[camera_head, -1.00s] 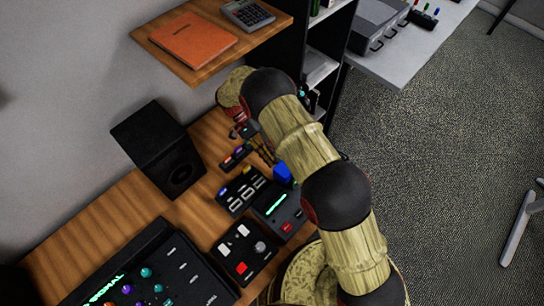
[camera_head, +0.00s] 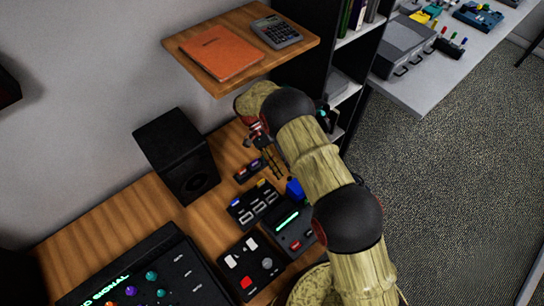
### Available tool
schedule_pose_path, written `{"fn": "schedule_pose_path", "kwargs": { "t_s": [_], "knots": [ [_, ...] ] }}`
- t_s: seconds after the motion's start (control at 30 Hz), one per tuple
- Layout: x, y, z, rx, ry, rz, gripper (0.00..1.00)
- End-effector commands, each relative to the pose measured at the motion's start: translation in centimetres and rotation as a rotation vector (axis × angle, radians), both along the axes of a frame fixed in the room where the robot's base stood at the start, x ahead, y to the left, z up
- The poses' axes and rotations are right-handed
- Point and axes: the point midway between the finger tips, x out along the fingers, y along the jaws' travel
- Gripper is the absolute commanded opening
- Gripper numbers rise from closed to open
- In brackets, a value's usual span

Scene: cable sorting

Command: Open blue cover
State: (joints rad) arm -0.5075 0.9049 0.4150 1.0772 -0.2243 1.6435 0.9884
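A blue piece (camera_head: 294,189), which looks like the blue cover, stands up at the back edge of a dark device with a green display (camera_head: 292,224). My arm partly hides that device, and I cannot tell how far the cover is open. A second black box (camera_head: 254,205) just left of it has a small blue part (camera_head: 236,201) and a yellow part (camera_head: 262,182) on top.
A small black strip with coloured parts (camera_head: 250,171) lies left of my gripper. A black speaker (camera_head: 176,155) stands further left. A switch box (camera_head: 250,265) and a large console (camera_head: 150,275) lie in front. A wooden shelf (camera_head: 290,58) overhangs behind.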

Motion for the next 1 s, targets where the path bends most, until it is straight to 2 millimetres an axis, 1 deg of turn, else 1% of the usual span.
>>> {"fn": "schedule_pose_path", "kwargs": {
  "t_s": [0.2,0.6,0.8,1.0],
  "knots": [
    [2.5,2.6,-0.2,0.0,-0.001,0.001,0.34],
    [6.2,6.3,-0.2,0.001,0.001,0.0,0.34],
    [7.3,7.4,-0.2,0.001,0.0,0.0,0.34],
    [7.7,7.8,-0.1,0.0,0.0,0.0,0.34]
  ]
}}
